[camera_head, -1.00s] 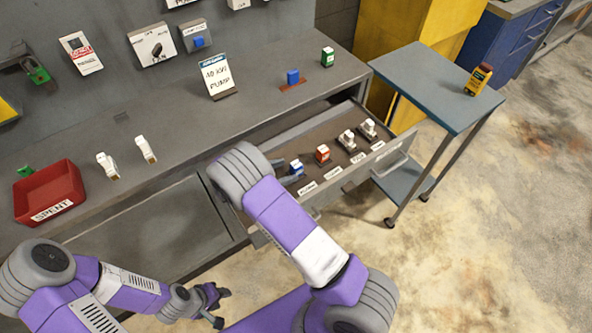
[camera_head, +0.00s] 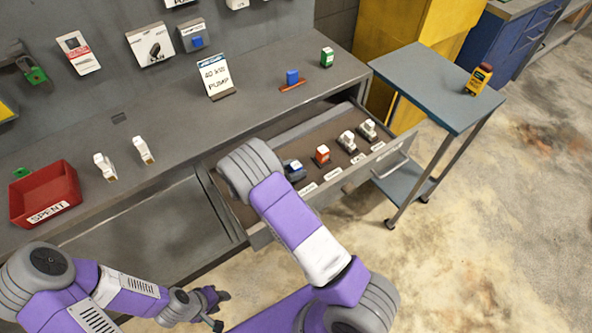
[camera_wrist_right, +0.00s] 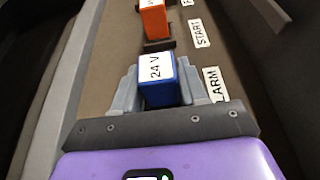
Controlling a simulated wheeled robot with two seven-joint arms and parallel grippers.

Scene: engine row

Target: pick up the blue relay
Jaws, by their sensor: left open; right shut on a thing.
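The blue relay (camera_wrist_right: 160,90) has a white top marked "24 V". In the right wrist view it sits between the grey fingers of my right gripper (camera_wrist_right: 156,92), which is shut on it, beside the "ALARM" label in the drawer. In the head view the relay (camera_head: 293,166) shows only in part in the open drawer (camera_head: 262,238), past my right arm. I cannot tell whether it is lifted off the drawer floor. My left gripper (camera_head: 216,305) is open and empty, low in front of the bench.
An orange relay (camera_head: 322,154) and two white-grey relays (camera_head: 347,140) stand farther along the drawer. A red "SPENT" bin (camera_head: 45,196) and two white pieces (camera_head: 104,166) are on the bench. A cart (camera_head: 430,85) stands at the right.

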